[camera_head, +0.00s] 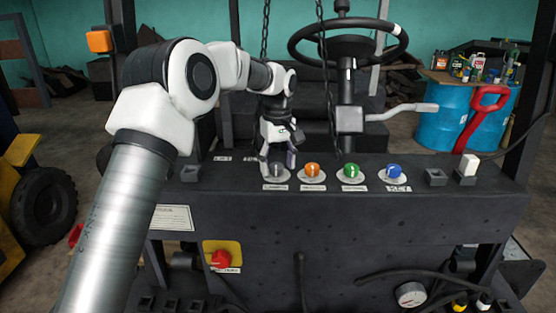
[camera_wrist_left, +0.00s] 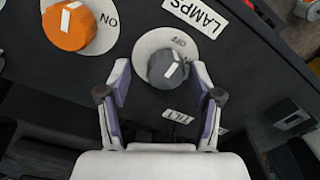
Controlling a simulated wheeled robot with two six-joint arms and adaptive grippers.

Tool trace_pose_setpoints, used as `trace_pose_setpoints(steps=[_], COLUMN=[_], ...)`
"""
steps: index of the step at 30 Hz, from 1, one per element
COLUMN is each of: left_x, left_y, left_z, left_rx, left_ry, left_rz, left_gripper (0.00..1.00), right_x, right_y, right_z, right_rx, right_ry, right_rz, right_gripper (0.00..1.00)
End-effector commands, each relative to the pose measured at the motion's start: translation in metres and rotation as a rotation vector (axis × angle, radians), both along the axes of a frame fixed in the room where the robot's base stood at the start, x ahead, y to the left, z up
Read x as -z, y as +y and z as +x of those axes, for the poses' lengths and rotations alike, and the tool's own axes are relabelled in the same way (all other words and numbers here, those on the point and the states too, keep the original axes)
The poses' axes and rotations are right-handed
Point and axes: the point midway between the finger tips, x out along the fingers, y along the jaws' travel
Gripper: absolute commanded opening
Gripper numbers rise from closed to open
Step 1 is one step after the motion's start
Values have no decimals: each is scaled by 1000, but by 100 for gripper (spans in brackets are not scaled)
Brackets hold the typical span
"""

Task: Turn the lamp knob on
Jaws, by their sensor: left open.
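The grey lamp knob (camera_head: 279,174) is on a pale round plate on the dark console, leftmost of a row of coloured knobs. In the left wrist view the grey knob (camera_wrist_left: 167,69) has a white pointer mark, with OFF printed on its plate and a LAMPS label (camera_wrist_left: 196,14) beside it. My left gripper (camera_head: 278,161) points down at the knob. In the left wrist view its open fingers (camera_wrist_left: 160,80) lie on either side of the knob, with gaps visible. I cannot tell how far the tips are above the plate. My right gripper is not in view.
An orange knob (camera_head: 312,170), with ON on its plate, sits close beside the grey one. Green (camera_head: 351,171) and blue (camera_head: 394,171) knobs follow to the right. A steering column (camera_head: 348,108) and lever (camera_head: 403,111) rise behind. A red button (camera_head: 221,259) is on the front.

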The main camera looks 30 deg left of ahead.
Motion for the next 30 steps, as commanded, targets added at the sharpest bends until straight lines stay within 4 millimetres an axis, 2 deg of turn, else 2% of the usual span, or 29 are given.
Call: trace_pose_setpoints(steps=[4, 8, 9, 20, 30], left_x=[0, -1, -1, 0, 0], left_y=[0, 0, 0, 0, 0], left_z=[0, 0, 0, 0, 0], left_rx=[0, 0, 0, 25, 199], left_ry=[-1, -1, 0, 1, 1], left_rz=[-1, -1, 0, -1, -2], left_gripper=[64, 18, 4, 4, 4], right_x=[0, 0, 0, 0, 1], right_y=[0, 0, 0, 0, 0], right_z=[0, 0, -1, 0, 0], right_rx=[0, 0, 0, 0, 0], right_ry=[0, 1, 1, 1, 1], right_rz=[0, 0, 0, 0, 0], right_gripper=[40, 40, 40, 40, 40])
